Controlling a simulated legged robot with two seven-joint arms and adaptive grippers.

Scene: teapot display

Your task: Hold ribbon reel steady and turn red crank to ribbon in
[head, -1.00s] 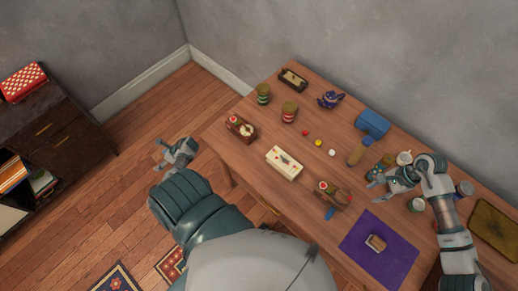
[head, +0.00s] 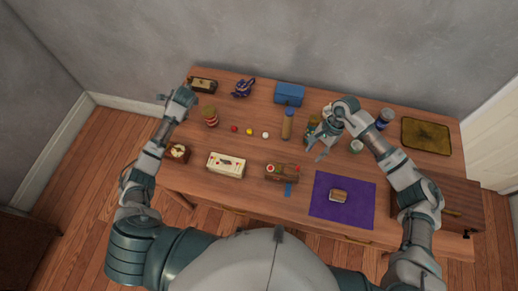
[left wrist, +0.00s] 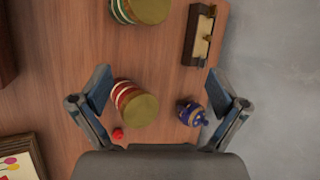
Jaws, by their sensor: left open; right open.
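In the head view the ribbon reel (head: 282,174) looks like a small brown wooden box near the table's front middle. A small red part, perhaps the crank (head: 297,168), shows at its right end, and a blue ribbon piece (head: 288,189) lies at its front. My left gripper (head: 172,99) is above the table's left end, away from the reel; in the left wrist view it is open and empty (left wrist: 156,92), with a red-striped jar below between its fingers. My right gripper (head: 318,146) is open, up and to the right of the reel, near jars, apart from it.
A cream box (head: 227,165) stands left of the reel and a purple mat (head: 343,206) lies to its right. Small balls (head: 249,131), a bottle (head: 288,123) and a blue box (head: 289,94) are behind. A striped jar (head: 210,117) stands near my left gripper.

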